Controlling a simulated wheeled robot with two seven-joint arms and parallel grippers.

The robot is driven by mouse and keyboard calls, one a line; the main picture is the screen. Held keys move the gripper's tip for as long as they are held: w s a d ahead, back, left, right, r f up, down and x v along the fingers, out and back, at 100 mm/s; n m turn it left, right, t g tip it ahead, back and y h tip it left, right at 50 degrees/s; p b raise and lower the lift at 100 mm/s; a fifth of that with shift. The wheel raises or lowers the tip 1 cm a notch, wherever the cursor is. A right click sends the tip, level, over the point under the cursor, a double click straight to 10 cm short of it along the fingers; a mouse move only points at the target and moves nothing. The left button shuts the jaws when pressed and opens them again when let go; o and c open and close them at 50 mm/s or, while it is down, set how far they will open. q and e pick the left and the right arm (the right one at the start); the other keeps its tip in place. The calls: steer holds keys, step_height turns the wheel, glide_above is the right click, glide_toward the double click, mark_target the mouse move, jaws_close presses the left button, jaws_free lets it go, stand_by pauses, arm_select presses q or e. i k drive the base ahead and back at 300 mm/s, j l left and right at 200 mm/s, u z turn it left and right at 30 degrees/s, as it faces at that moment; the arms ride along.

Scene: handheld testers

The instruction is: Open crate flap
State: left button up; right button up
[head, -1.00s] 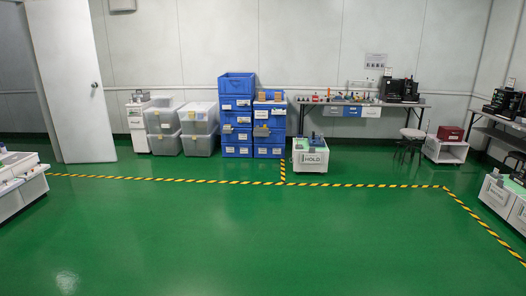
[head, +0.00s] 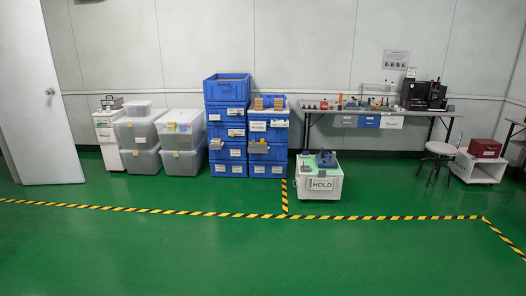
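Blue crates (head: 226,116) stand in two stacks against the back wall in the head view. The left stack is taller, with an open-topped crate (head: 227,87) on top. The right stack (head: 268,135) carries small brown boxes on top and a white label on its upper crate. Small yellow and grey pieces sit on the crate fronts. I cannot tell which part is a flap or whether one is open. Neither of my grippers shows in the view.
Clear lidded bins (head: 182,143) and a white cabinet (head: 107,139) stand left of the crates. A white HOLD cart (head: 320,184) stands to their right, before a workbench (head: 352,109). A stool (head: 439,150) is farther right. Green floor (head: 240,255) is free, crossed by striped tape (head: 150,211).

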mark_target(222, 90)
steer(key=i, duration=1.6)
steer(key=i+j, duration=0.1)
steer(key=i, duration=1.45)
steer(key=i+z, duration=0.1)
steer(key=i, duration=1.5)
